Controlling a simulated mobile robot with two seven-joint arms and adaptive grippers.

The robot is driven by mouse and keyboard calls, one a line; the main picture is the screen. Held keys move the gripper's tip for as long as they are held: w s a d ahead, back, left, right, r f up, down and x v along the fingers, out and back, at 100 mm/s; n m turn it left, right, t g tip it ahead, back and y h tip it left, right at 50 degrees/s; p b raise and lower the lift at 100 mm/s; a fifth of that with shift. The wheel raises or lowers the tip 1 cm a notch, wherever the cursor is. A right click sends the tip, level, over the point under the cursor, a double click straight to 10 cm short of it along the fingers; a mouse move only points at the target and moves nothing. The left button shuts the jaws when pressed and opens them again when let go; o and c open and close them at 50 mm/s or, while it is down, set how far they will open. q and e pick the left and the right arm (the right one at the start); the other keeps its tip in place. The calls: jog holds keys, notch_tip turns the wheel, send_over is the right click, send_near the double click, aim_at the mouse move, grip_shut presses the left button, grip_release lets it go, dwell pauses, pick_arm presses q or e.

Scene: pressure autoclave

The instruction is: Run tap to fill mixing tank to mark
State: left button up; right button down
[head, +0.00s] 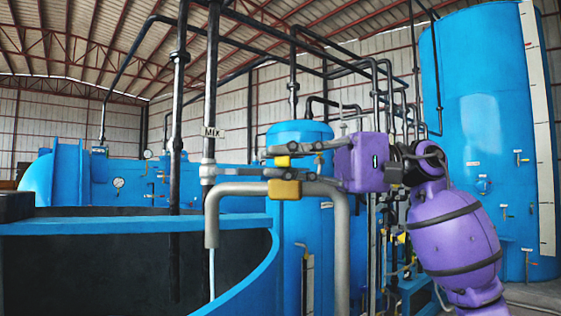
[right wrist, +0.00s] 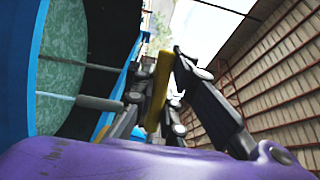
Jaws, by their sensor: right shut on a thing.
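My right gripper (head: 281,155) reaches in from the right, its fingers shut on the tap's yellow handle (head: 283,161). The handle also shows between the fingers in the right wrist view (right wrist: 158,92). The grey tap spout (head: 240,188) bends down over the open mixing tank, whose blue rim (head: 130,228) and dark inside wall show at lower left. A thin pale stream (head: 211,275) hangs below the spout's mouth into the tank. My left gripper is not in view.
A blue vertical vessel (head: 299,133) stands behind the tap. Dark vertical pipes (head: 174,220) rise beside and over the tank. A tall blue tank (head: 485,110) with a pale graduated strip (head: 538,120) stands at right. A horizontal blue vessel (head: 125,177) with gauges lies behind.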

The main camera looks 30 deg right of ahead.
jog(key=c, duration=1.8)
grip_release()
jog(key=shift+o, duration=0.2)
jog(key=shift+d, duration=0.15)
jog(key=v, duration=1.1)
jog(key=shift+s+d, duration=0.2)
jog(key=shift+d, duration=0.15)
jog(key=shift+c, duration=0.5)
